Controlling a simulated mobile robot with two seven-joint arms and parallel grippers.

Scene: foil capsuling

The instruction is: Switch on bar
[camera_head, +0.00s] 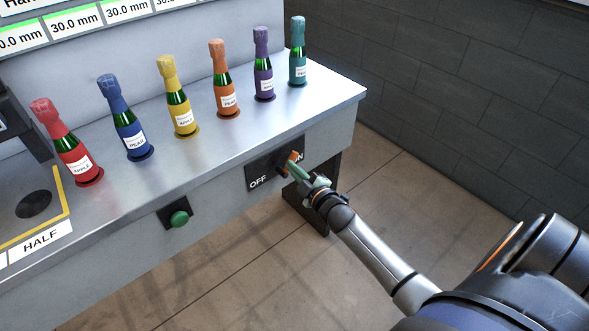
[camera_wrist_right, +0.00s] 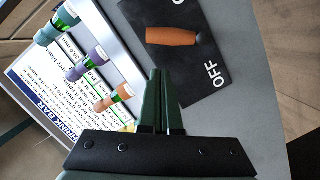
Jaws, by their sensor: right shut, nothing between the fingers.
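The bar switch is a black plate (camera_head: 262,176) marked OFF on the left and ON on the right, on the counter's front face. Its orange handle (camera_head: 293,158) points up between the two words and partly covers ON. In the right wrist view the orange handle (camera_wrist_right: 172,37) lies across the black plate (camera_wrist_right: 190,62). My right gripper (camera_head: 302,172) is at the switch, close to the handle. In the wrist view its fingers (camera_wrist_right: 158,75) are together and empty, beside the handle with a visible gap. I cannot tell whether they touch the plate. My left gripper is not in view.
Several foil-topped bottles stand in a row along the counter (camera_head: 325,92), including the teal one (camera_head: 298,55) and red one (camera_head: 67,145). A green button (camera_head: 179,218) sits left of the switch. A dark brick wall (camera_head: 470,90) stands behind. The floor in front is clear.

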